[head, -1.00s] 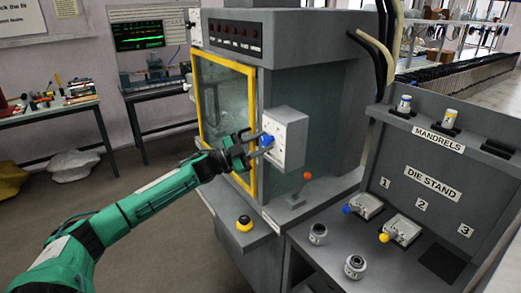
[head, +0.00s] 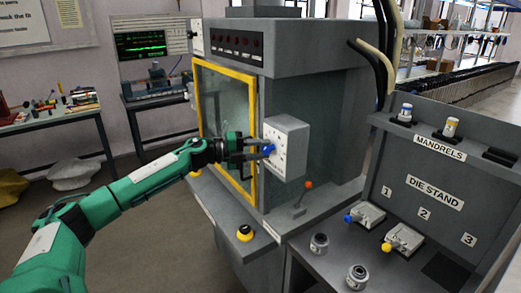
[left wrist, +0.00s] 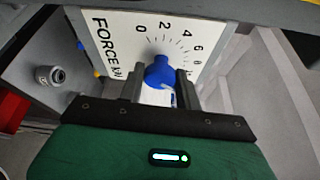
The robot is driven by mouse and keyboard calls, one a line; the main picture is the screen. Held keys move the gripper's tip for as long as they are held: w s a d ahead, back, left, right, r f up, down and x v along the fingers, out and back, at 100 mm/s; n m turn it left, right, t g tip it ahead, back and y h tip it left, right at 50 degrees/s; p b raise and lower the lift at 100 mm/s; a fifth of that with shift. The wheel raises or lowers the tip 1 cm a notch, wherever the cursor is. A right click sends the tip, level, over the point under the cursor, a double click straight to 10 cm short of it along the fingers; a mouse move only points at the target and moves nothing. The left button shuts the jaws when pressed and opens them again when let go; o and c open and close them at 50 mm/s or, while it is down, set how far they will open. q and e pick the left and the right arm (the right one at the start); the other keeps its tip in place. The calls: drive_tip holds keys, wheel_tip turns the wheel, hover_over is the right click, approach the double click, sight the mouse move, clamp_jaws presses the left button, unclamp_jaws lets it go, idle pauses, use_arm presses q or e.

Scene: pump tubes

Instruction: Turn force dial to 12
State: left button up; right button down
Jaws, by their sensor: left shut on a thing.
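The force dial is a blue knob (left wrist: 158,72) on a white plate (left wrist: 125,42) marked FORCE kN, with 0, 2, 4, 6 and 8 readable in the left wrist view. Higher numbers are cut off or hidden. A narrow blue tip on the knob seems to point near the 2. In the head view the knob (head: 268,149) sits on the grey box at the machine's side. My left gripper (head: 263,151) is shut on the knob, its fingers (left wrist: 168,92) on either side of it. My right gripper is not in view.
A yellow-framed window (head: 226,74) is left of the dial box. A red-tipped lever (head: 308,185) and a yellow button (head: 245,233) stand on the ledge below. The die stand (head: 435,203) is at right, with two mandrels above and loose dies in front.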

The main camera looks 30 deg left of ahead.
use_arm(q)
drive_tip(key=shift+d+m+g+y+p, duration=0.1)
drive_tip(key=shift+m+g+y+p, duration=0.45)
drive_tip(key=shift+m, duration=1.35)
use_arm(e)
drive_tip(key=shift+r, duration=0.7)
use_arm(q)
drive_tip(key=shift+t+y, duration=0.25)
drive_tip(key=shift+y, duration=0.1)
drive_tip(key=o, duration=1)
drive_tip(key=shift+r, duration=0.1)
drive_tip(key=shift+c, duration=0.2)
drive_tip(key=shift+s, duration=0.1)
drive_tip(key=shift+s+a, duration=0.2)
drive_tip(key=shift+a, duration=0.15)
drive_tip(key=b+v, duration=0.7)
drive_tip(key=v, duration=0.6)
drive_tip(key=shift+b, duration=0.35)
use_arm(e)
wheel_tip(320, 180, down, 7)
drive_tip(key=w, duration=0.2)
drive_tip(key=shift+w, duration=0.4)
